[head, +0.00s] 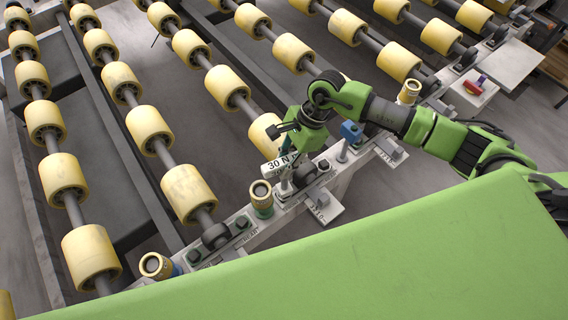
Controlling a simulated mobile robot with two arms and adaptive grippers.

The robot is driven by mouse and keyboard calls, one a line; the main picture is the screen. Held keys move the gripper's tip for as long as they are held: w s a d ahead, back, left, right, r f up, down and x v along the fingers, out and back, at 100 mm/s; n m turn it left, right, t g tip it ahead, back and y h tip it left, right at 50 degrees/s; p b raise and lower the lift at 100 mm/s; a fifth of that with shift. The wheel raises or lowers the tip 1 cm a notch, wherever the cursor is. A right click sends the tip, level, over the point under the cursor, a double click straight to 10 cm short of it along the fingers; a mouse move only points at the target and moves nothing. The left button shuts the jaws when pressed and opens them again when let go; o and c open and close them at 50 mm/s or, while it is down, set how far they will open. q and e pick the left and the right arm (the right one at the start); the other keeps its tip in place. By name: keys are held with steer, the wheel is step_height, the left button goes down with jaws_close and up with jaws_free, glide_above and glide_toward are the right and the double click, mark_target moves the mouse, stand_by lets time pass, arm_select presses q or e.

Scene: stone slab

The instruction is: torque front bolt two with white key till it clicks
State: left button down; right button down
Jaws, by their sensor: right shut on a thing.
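My right gripper (287,140) reaches in from the right and is shut on the white key. The white key (278,163), marked "30 N", stands over the front rail, its lower end down at the bolt spot (285,187). I cannot tell whether the key is seated on a bolt, since the bolt head is hidden under it. My left gripper is not in view.
Rows of yellow rollers (189,187) fill the left and back. A red-handled item (474,86) sits on a plate at the right.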

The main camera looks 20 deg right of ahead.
steer(key=shift+b, duration=0.35)
stand_by(0.7)
steer(key=shift+f+b, duration=0.75)
steer(key=shift+b, duration=0.15)
stand_by(0.4)
steer(key=m+t+p, duration=0.1)
steer(key=m, duration=0.2)
steer(key=m+t+p, duration=0.1)
steer(key=m, duration=0.1)
steer(key=m+t, duration=0.1)
steer(key=m, duration=0.1)
steer(key=shift+a+m+h+p, duration=0.1)
steer(key=shift+m+h+p, duration=0.2)
steer(key=shift+m+p, duration=0.1)
steer(key=m+t+h+p, duration=0.1)
steer(key=m, duration=0.3)
steer(key=m+h, duration=0.1)
steer(key=m, duration=0.1)
steer(key=shift+w+m+t, duration=0.1)
steer(key=shift+m+t, duration=0.3)
steer(key=shift+r+p, duration=1.1)
steer(key=shift+r, duration=0.8)
